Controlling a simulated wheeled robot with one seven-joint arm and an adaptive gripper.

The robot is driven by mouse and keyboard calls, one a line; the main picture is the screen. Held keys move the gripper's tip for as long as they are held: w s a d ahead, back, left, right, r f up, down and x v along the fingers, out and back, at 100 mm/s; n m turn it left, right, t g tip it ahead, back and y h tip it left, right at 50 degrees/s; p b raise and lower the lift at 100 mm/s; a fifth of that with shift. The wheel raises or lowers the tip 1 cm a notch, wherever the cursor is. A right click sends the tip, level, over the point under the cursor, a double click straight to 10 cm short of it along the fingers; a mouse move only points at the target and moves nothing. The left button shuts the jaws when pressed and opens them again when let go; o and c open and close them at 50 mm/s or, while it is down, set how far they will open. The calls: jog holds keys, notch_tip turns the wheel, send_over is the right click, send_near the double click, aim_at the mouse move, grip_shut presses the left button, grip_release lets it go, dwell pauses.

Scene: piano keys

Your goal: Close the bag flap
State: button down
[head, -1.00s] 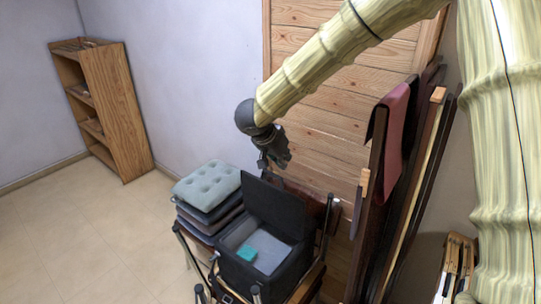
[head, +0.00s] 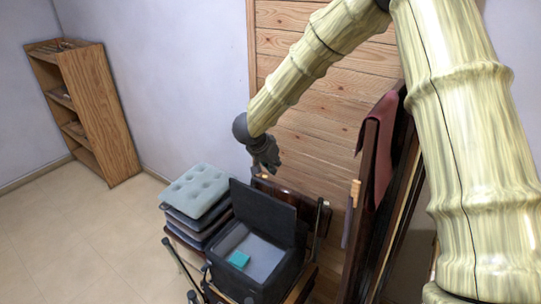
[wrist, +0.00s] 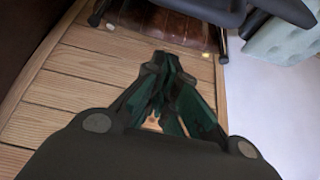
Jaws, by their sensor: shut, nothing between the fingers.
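The bag (head: 232,278) is a dark, box-shaped bag on a chair. Its flap (head: 262,208) stands up along the back side, so the bag is open. A grey inside and a small teal item (head: 238,260) show in it. My gripper (head: 270,168) is above and behind the flap's upper edge, apart from it as far as I can tell. In the wrist view my gripper's fingers (wrist: 172,100) are together and empty, in front of wooden planks. A dark shape at the top of that view may be the bag or flap; I cannot tell.
A stack of cushions (head: 195,192) stands left of the bag; its pale cushion also shows in the wrist view (wrist: 285,42). A plank door (head: 325,125) is behind my gripper. Dark boards with a red cloth (head: 378,140) stand at right. A wooden shelf (head: 100,115) stands far left. The left floor is clear.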

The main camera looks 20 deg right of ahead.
jog(key=a, duration=0.1)
jog(key=s+a, duration=0.2)
jog(key=shift+f+p, duration=0.3)
jog(key=shift+p, duration=0.1)
jog(key=shift+s, duration=0.1)
